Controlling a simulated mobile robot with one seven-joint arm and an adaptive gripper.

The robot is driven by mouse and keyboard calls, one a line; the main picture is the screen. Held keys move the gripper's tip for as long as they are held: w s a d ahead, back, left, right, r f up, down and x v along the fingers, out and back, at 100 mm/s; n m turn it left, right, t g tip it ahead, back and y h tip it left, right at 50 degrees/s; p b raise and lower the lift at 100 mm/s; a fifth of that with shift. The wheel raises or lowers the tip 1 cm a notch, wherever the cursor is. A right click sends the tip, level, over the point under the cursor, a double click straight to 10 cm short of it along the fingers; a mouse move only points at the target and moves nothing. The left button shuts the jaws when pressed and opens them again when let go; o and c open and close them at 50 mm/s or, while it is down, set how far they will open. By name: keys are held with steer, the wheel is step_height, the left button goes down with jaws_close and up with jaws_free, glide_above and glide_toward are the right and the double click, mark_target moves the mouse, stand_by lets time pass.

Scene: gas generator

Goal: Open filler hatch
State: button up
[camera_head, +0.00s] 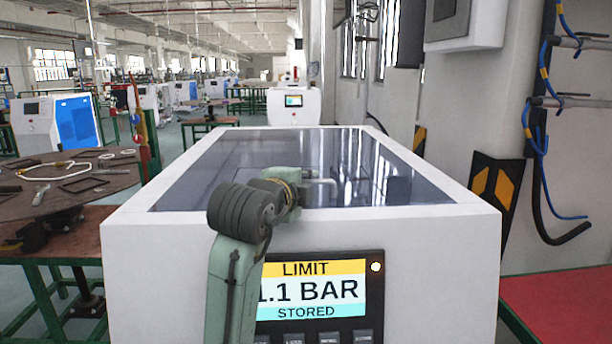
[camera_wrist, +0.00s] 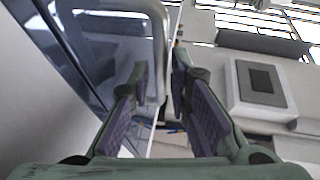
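The generator is a white cabinet (camera_head: 160,250) with a dark, glossy glass top (camera_head: 240,155); the filler hatch outline is hard to make out in the glass. A pale bent bar (camera_head: 329,182), apparently a handle, stands on the glass just right of my wrist. In the wrist view, a pale curved bar (camera_wrist: 160,45) runs down between my two fingers. My gripper (camera_wrist: 160,78) is open, one finger on each side of that bar, with gaps visible; contact is unclear.
A front display (camera_head: 312,290) reads LIMIT, 1.1 BAR, STORED, partly behind my arm. A wall with a grey box (camera_head: 463,22) and blue hoses (camera_head: 540,100) stands at right. A table with tools (camera_head: 70,185) is at left. The air above the glass is clear.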

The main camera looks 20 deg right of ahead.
steer(key=shift+x, duration=0.85)
steer(key=shift+c, duration=0.3)
steer(key=shift+a, duration=0.1)
jaws_close()
